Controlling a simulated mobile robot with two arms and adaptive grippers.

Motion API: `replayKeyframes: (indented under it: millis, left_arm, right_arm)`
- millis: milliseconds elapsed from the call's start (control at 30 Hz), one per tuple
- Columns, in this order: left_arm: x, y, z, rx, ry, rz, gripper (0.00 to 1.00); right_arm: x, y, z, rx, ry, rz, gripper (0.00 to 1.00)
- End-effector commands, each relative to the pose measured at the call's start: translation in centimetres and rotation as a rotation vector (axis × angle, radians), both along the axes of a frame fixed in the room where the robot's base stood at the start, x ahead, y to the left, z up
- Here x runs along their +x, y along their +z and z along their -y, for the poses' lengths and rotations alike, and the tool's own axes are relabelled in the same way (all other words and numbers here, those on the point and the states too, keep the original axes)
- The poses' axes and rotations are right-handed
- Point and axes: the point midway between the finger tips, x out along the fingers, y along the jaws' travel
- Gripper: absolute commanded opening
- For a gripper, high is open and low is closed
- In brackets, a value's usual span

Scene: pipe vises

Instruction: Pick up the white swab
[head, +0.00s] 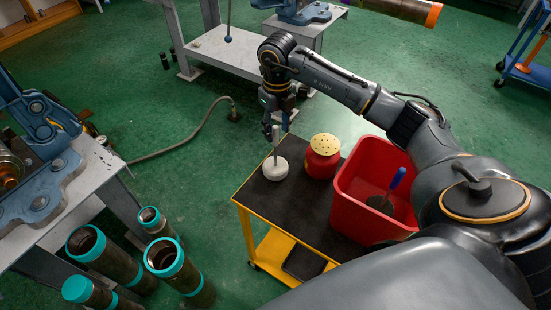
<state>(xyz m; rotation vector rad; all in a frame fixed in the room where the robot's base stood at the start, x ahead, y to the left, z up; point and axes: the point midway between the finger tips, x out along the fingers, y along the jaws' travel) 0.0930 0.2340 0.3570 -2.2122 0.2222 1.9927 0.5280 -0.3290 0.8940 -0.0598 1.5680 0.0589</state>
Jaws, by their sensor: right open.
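The white swab (276,168) stands on the black top of the yellow cart (258,196), near its far left edge. It has a round white head and a thin upright handle. My right gripper (277,130) points down at the top of the handle, with its fingers apart near it. I cannot tell whether the fingers touch the handle or lie around it. The swab's base rests on the cart. My left gripper is not in view.
A red can with a yellow lid (322,155) stands right beside the swab. A red bin (347,195) holding a blue-handled tool (396,182) is farther right. Teal-ended pipes (172,262) stand on the floor at left, near a vise bench (90,180). Green floor is open beyond the cart.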

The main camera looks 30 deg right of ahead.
Motion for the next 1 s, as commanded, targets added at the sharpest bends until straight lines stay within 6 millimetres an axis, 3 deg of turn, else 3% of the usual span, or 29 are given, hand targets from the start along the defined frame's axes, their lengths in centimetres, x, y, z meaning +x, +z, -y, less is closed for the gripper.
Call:
replayKeyframes:
  millis: [100,233,533,733,1000]
  left_arm:
    - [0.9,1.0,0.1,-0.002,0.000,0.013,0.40]
    - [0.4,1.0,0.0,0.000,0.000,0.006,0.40]
    - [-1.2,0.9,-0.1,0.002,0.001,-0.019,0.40]
    - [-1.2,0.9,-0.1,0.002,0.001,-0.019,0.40]
    - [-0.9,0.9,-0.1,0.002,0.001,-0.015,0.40]
  right_arm:
    - [-0.2,-1.8,-0.6,0.001,0.000,-0.007,0.43]
    - [-0.1,-3.4,-0.5,0.001,0.000,-0.004,0.43]
    - [-0.1,-4.0,-0.4,0.000,0.000,-0.001,0.43]
    - [-0.1,-4.0,-0.4,0.000,0.000,-0.001,0.02]
    - [-0.1,-3.9,-0.4,0.000,0.000,0.000,0.00]
